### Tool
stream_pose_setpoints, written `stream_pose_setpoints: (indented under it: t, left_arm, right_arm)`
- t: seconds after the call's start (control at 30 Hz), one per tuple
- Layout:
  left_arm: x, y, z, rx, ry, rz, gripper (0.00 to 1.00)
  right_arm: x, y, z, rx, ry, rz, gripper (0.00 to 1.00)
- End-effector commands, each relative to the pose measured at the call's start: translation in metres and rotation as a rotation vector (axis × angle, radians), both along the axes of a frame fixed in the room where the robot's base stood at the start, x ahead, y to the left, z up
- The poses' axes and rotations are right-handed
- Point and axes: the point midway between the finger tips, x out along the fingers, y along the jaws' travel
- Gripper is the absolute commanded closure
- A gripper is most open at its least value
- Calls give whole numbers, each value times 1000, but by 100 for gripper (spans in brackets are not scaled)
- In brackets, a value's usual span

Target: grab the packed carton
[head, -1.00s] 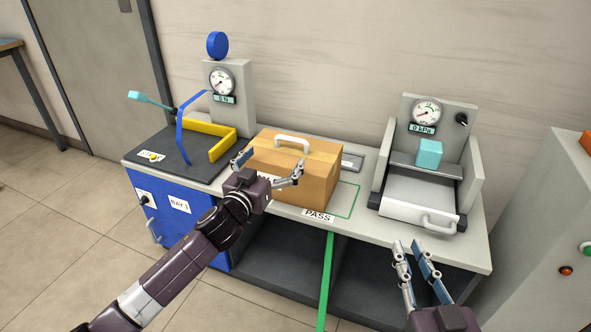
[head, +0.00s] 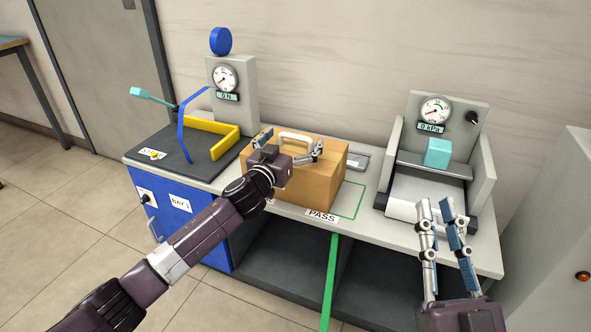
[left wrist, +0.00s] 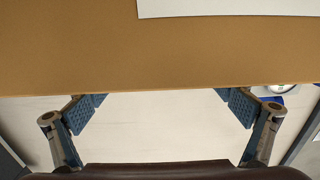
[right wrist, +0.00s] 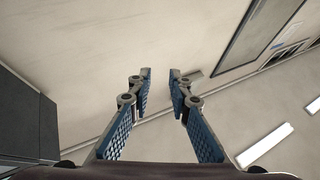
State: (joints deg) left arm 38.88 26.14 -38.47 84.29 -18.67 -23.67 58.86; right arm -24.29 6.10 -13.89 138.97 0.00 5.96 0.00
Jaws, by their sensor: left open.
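In the left wrist view the carton's brown face (left wrist: 150,50) with a white label fills the top, and nothing is between the fingers. My right gripper (head: 436,202) is open and empty before the drawer unit, away from the carton.
Left of the carton is a dark plate with a yellow bracket (head: 222,142), a blue bar and a gauge post (head: 232,90). On the right stands a gauge unit (head: 445,105) with a teal cube (head: 438,152). A grey cabinet (head: 548,220) stands at far right.

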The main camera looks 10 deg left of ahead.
Motion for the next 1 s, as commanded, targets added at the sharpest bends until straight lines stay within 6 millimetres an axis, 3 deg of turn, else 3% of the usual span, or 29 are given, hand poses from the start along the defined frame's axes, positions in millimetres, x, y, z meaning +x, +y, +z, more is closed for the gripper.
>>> stream_pose_setpoints:
  t: [0.4,1.0]
  left_arm:
    - [7,-2,0,0,0,-1,6]
    - [7,-1,0,0,0,0,72]
  right_arm:
    - [-7,-1,11,16,-56,2,82]
    - [-6,0,10,16,-53,3,82]
